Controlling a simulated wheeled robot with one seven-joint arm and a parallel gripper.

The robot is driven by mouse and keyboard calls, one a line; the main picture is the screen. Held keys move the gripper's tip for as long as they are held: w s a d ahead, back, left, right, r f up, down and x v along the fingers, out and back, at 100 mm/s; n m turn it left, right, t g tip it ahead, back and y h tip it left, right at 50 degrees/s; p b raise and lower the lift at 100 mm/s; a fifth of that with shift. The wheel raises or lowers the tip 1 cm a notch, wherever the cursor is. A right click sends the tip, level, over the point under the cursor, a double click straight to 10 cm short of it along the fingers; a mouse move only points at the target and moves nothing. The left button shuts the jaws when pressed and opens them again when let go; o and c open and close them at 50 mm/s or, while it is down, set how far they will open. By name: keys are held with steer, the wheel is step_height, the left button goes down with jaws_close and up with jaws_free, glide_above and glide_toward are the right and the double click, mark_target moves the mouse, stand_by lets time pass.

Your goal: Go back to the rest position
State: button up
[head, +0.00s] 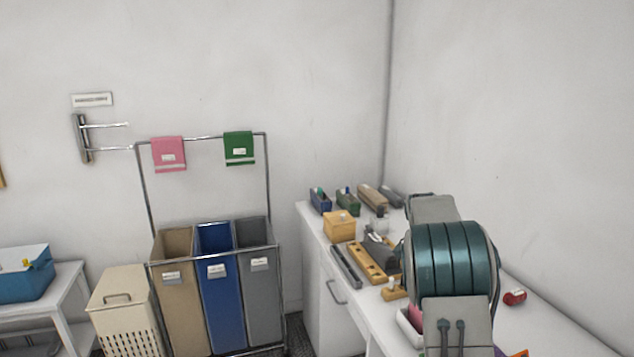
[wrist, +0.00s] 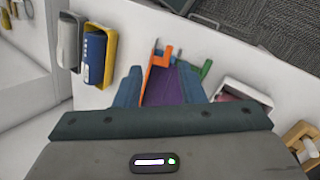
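My gripper (wrist: 160,78) shows in the wrist view, with its two blue fingers wide apart and nothing clearly held between them. A purple surface (wrist: 172,88), with orange (wrist: 158,58) and green (wrist: 206,68) pieces at its far end, shows beyond and between the fingers. In the head view my arm reaches over the white counter at the right, and my gripper is hidden behind it.
The white counter (head: 313,232) holds a wooden box (head: 340,225), a wooden rack (head: 367,264) and a red item (head: 514,297). A blue-and-yellow item (wrist: 97,55) and white tray (wrist: 243,97) flank the fingers. Sorting bins (head: 215,275) stand left of the counter.

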steer(key=s+a+r+n+t+y+b, duration=0.1)
steer(key=s+a+r+n+t, duration=0.2)
steer(key=s, duration=0.3)
steer(key=s+a+r+n+t, duration=0.2)
steer(key=s+a+r, duration=0.1)
steer(key=s, duration=0.4)
steer(key=s+a+f+n+t, duration=0.2)
steer(key=s, duration=0.4)
steer(key=s+a+f+n+t+b, duration=0.1)
steer(key=s+a+f+n+t, duration=0.1)
steer(key=s, duration=0.4)
steer(key=shift+s+a+n, duration=0.25)
steer(key=shift+a+n, duration=0.25)
steer(key=shift+n, duration=0.2)
